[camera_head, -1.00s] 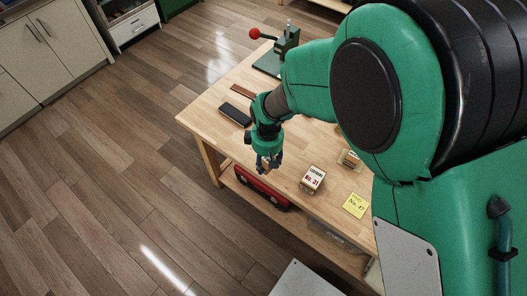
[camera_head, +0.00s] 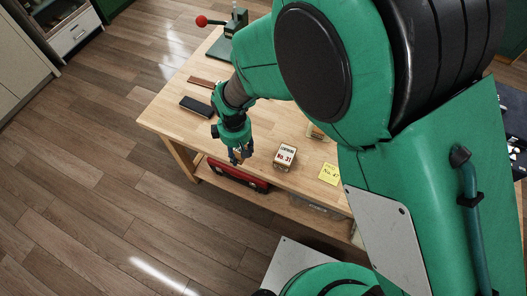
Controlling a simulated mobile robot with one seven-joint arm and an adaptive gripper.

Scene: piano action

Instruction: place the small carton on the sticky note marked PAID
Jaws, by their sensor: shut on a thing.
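My gripper (camera_head: 240,156) points down at the near edge of the wooden workbench. It is shut on a small tan thing (camera_head: 239,154), mostly hidden by the fingers; I cannot tell whether it is the small carton. A white and brown box labelled "No. 31" (camera_head: 285,155) stands on the bench to the right of my gripper, apart from it. A yellow sticky note (camera_head: 328,174) lies flat further right, near the front edge. Its lower line looks like "No. 47"; the upper line is too small to read, so I cannot confirm PAID. Nothing stands on it.
Another small item (camera_head: 316,132) is partly hidden behind my arm. A dark oblong block (camera_head: 196,105) and a brown strip lie at the left. A green press with a red knob (camera_head: 202,21) stands at the back. A red case (camera_head: 239,174) sits on the lower shelf.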

